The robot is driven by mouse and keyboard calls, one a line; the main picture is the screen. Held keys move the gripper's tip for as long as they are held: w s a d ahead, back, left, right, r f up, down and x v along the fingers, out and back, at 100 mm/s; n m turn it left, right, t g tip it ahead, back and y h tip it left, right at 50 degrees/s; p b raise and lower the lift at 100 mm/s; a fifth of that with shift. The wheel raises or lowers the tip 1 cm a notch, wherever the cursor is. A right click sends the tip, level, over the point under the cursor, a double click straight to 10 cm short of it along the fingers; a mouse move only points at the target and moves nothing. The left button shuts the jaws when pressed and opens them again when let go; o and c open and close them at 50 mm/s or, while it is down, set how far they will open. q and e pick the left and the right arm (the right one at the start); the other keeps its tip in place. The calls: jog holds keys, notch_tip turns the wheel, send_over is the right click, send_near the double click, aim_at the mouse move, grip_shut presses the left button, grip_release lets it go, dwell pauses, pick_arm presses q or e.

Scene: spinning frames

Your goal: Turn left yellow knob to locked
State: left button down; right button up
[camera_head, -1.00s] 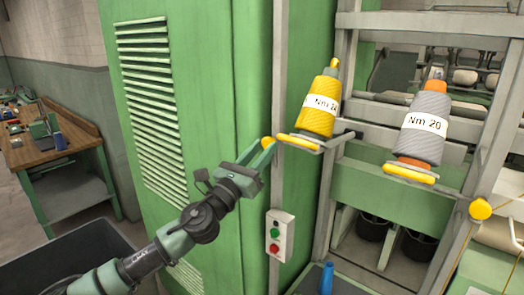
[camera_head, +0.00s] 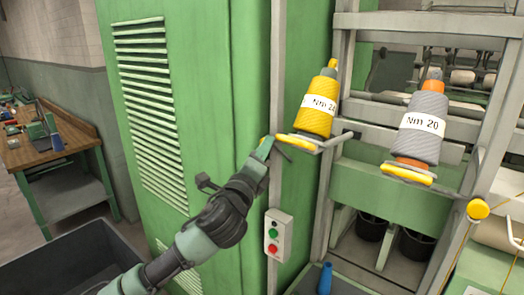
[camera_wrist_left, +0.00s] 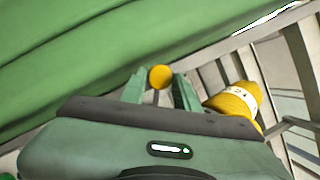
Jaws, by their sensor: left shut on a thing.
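The left yellow knob (camera_wrist_left: 160,77) is a small round ball between the two green fingers of my left gripper in the left wrist view. In the head view my left gripper (camera_head: 263,150) is at the grey post beside the green cabinet, shut on the knob, which it mostly hides there. Another yellow knob (camera_head: 479,209) is on the frame at the far right, away from the gripper. My right gripper is not in view.
A yellow yarn cone (camera_head: 317,105) and a grey one (camera_head: 420,130) stand on yellow discs right of the gripper. A switch box (camera_head: 278,235) is below it. The green cabinet (camera_head: 215,110) is close on the left.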

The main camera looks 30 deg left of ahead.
pick_arm(q)
jog(key=shift+d+r+n+g+y, duration=0.15)
jog(key=shift+n+g, duration=0.5)
jog(key=shift+n, duration=1.1)
jog(key=shift+f+n+g+y, duration=0.15)
jog(key=shift+n+g, duration=0.5)
jog(key=shift+n, duration=1.1)
jog(key=shift+r, duration=0.1)
jog(key=c, duration=1.3)
grip_release()
jog(key=shift+c, duration=0.2)
jog(key=shift+r, duration=0.1)
